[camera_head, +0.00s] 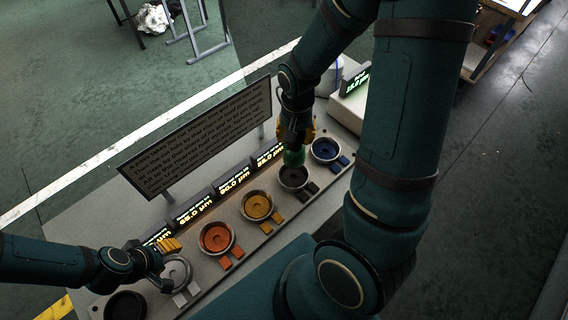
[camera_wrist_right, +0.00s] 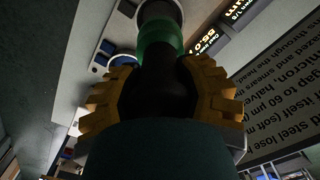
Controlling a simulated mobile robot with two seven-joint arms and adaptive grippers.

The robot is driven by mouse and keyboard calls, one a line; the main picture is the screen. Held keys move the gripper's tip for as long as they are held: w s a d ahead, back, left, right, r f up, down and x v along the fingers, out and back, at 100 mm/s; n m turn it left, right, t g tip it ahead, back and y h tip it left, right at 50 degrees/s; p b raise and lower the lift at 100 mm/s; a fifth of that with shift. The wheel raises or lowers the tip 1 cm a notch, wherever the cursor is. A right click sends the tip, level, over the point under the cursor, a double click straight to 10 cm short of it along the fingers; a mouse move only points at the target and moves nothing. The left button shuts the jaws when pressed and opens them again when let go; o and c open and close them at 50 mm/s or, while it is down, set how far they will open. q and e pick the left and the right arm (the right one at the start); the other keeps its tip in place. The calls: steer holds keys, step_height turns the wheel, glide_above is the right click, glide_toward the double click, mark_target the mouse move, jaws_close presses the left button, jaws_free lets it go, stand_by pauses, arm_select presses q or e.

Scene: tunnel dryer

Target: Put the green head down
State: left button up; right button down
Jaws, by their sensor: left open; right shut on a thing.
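The green head (camera_head: 294,158) is under my right gripper (camera_head: 296,134), upright over the dark round holder (camera_head: 293,178). I cannot tell whether it touches the holder. In the right wrist view the green head (camera_wrist_right: 160,42) is a green band with a dark body below it. The yellow fingers of my right gripper (camera_wrist_right: 162,80) are shut around the dark body. Its far end overlaps a pale ring in that view. My left gripper (camera_head: 165,262) is open and empty beside the silver holder (camera_head: 177,271) at the lower left.
The blue holder (camera_head: 326,149) is just right of the dark one. The yellow holder (camera_head: 257,205), orange holder (camera_head: 216,237) and a black round one (camera_head: 126,306) continue the row leftward. Lit displays (camera_head: 235,180) and a tall text board (camera_head: 200,140) stand behind the row.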

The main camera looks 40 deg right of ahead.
mark_target(295, 147)
steer(key=shift+f, duration=0.45)
arm_select(q)
steer(key=shift+s+f+b, duration=0.15)
steer(key=shift+f+b, duration=0.1)
steer(key=shift+b, duration=0.05)
arm_select(e)
step_height(295, 147, down, 4)
steer(key=shift+s+r, duration=0.15)
steer(key=shift+f, duration=0.6)
arm_select(q)
steer(key=shift+f, duration=0.25)
arm_select(e)
steer(key=shift+f, duration=2)
arm_select(q)
steer(key=shift+f+b, duration=0.2)
steer(key=shift+b, duration=0.2)
arm_select(e)
steer(key=shift+f, duration=0.2)
arm_select(q)
steer(key=shift+r, duration=0.1)
arm_select(e)
steer(key=shift+c, duration=2.3)
jaws_free()
steer(key=shift+r, duration=0.1)
